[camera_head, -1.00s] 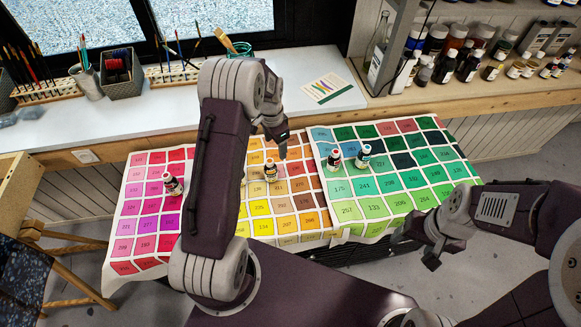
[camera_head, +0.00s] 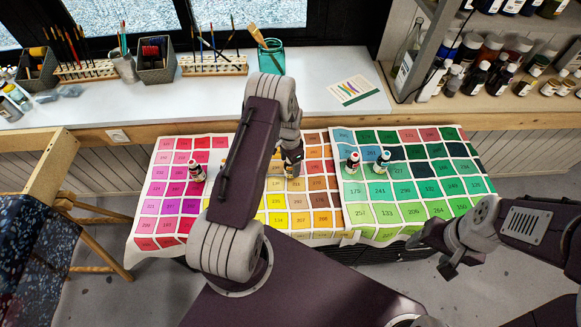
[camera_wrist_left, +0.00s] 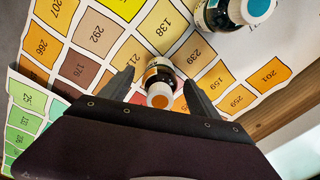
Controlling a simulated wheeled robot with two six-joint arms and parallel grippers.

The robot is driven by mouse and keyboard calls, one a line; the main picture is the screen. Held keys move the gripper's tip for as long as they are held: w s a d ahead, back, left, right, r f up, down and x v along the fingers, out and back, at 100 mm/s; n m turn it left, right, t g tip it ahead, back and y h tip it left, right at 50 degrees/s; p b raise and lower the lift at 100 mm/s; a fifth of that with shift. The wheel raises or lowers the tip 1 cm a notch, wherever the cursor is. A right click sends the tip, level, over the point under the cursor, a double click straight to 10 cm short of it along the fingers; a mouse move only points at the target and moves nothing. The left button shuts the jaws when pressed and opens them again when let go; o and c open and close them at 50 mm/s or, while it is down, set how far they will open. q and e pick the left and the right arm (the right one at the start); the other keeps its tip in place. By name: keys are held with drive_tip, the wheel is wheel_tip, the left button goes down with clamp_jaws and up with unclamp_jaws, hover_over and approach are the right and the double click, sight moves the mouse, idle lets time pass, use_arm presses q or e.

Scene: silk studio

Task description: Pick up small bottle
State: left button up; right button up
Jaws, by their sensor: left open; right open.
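A small dark bottle with an orange cap and white label (camera_wrist_left: 158,82) stands on the yellow-orange colour chart. In the left wrist view it is between the two spread fingers of my left gripper (camera_wrist_left: 160,88), with clear gaps at its sides. In the head view my left gripper (camera_head: 292,152) is low over the yellow chart, mostly hiding this bottle. A blue-capped bottle (camera_wrist_left: 235,12) is further off in the wrist view. My right gripper (camera_head: 448,262) is empty, in front of the green chart's lower right edge.
Another bottle stands on the pink chart (camera_head: 197,171). A red-capped bottle (camera_head: 352,162) and a teal-capped bottle (camera_head: 382,161) stand on the green chart (camera_head: 410,208). Behind are brush holders (camera_head: 157,60), a teal jar (camera_head: 271,57) and a bottle shelf (camera_head: 490,105).

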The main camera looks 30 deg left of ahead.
use_arm(q)
drive_tip(key=shift+f, duration=0.6)
clamp_jaws()
drive_tip(key=shift+r, duration=0.15)
drive_tip(key=shift+w+r, duration=0.1)
drive_tip(key=shift+r, duration=0.2)
drive_tip(key=r, duration=0.2)
drive_tip(key=d+r+b, duration=0.1)
drive_tip(key=r, duration=0.1)
drive_tip(key=shift+w, duration=0.2)
drive_tip(key=w+d+r+b, duration=0.2)
drive_tip(key=d+r, duration=0.4)
drive_tip(key=d, duration=0.4)
drive_tip(key=shift+w+r, duration=0.15)
drive_tip(key=shift+w, duration=0.15)
